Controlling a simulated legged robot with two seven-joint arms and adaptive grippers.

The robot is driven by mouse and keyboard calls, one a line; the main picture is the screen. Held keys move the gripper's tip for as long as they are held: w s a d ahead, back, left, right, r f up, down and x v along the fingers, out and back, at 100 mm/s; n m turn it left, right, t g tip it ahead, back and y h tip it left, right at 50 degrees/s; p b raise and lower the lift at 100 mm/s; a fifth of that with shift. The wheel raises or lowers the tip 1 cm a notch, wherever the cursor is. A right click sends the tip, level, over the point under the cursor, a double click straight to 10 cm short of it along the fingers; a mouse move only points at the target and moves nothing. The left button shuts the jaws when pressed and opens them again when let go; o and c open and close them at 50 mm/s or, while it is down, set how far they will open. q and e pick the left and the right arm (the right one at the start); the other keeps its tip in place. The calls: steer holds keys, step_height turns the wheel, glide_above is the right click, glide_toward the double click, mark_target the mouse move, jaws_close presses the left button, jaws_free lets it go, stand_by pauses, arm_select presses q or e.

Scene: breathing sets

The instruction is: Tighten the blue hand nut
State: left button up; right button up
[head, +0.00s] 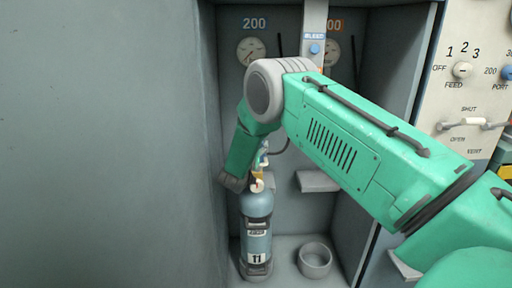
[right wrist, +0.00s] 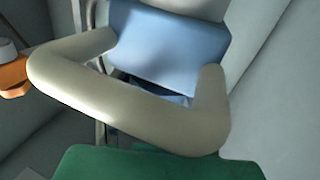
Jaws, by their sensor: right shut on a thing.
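A blue part (right wrist: 170,45), which I take to be the blue hand nut, fills the upper middle of the right wrist view. A thick beige bar (right wrist: 130,105) bends around in front of it and hides part of it. In the head view the nut cannot be made out behind my arm. My right gripper (head: 234,183) points down beside the top of a blue-grey cylinder (head: 256,220). It is shut on the blue hand nut, though its fingertips are mostly hidden. My left gripper is not in view.
The cylinder stands upright in a grey cabinet bay, with an orange and white valve (head: 257,182) on top. An empty ring holder (head: 314,261) is to its right. A bracket (head: 317,181) juts from the back wall. Gauges (head: 251,50) and a switch panel (head: 471,75) flank my arm.

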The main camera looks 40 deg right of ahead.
steer(key=shift+f+m+g+h, duration=0.1)
steer(key=shift+m+g+h, duration=0.45)
steer(key=shift+g, duration=0.25)
steer(key=o, duration=1.2)
steer(key=shift+w, duration=0.1)
steer(key=v, duration=0.7)
steer(key=shift+a, duration=0.2)
